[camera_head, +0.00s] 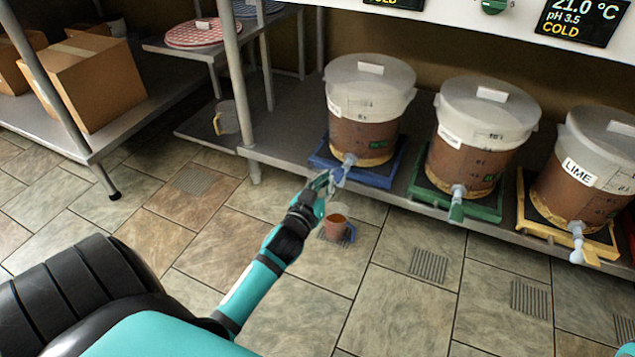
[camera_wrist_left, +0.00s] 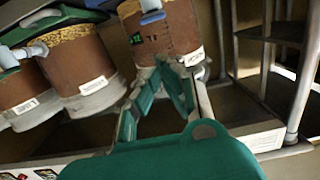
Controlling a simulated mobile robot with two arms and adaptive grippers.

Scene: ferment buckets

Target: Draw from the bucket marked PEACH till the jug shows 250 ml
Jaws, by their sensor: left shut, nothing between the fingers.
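My left gripper (camera_head: 325,184) is shut and empty, close to the tap (camera_head: 347,164) of the left bucket (camera_head: 365,115). I cannot tell if it touches the tap. In the left wrist view, which is upside down, its fingers (camera_wrist_left: 176,92) lie in front of that bucket (camera_wrist_left: 165,42); a blue tap handle (camera_wrist_left: 152,17) shows. The bucket's label is too small to read, as is the middle bucket's (camera_head: 478,135). The right bucket (camera_head: 580,170) is marked LIME. A jug (camera_head: 336,225) with a blue handle and reddish-brown contents stands on the floor below the left tap; its level is unreadable.
The buckets stand on blue (camera_head: 375,178), green (camera_head: 480,207) and yellow (camera_head: 567,237) trays along a low shelf. A shelf post (camera_head: 240,90) rises left of them. The tiled floor in front is mostly clear.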

